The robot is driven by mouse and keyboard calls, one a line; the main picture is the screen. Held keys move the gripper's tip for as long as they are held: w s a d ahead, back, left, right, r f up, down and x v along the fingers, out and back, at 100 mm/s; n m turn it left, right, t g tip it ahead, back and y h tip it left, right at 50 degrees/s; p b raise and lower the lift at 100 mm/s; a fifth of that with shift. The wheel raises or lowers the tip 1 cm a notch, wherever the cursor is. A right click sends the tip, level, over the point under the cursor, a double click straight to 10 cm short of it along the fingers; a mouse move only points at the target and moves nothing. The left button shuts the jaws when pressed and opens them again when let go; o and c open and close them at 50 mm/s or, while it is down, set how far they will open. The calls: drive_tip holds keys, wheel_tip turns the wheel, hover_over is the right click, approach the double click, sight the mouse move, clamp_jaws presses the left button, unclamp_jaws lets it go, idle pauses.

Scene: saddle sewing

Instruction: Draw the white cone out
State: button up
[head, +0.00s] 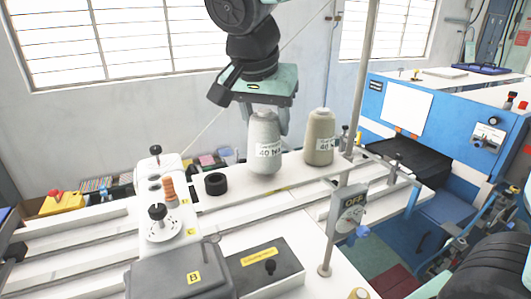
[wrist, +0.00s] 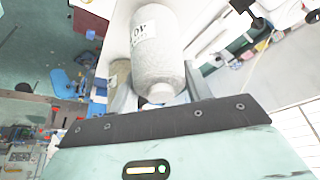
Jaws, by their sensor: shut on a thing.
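The white cone (head: 264,145) is a pale thread cone with a "40" label, upright at the middle of the head view. My gripper (head: 266,108) comes down from above and is shut on its narrow top. In the wrist view the white cone (wrist: 157,55) extends away from my gripper (wrist: 170,95), its narrow end at the jaws. Whether the cone's base touches the white bench (head: 285,181) or hangs just above it, I cannot tell. A beige cone (head: 320,138) stands upright close to its right, apart from it.
A thin metal pole (head: 364,80) rises right of the beige cone. A black ring (head: 215,183) and an orange spool (head: 169,189) stand to the left. A switch box marked OFF (head: 350,207) is on a post in front. A blue machine (head: 440,130) stands at the right.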

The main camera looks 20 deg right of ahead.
drive_tip(key=shift+r+p, duration=1.8)
drive_tip(key=shift+r, duration=1.25)
drive_tip(key=shift+c, duration=0.5)
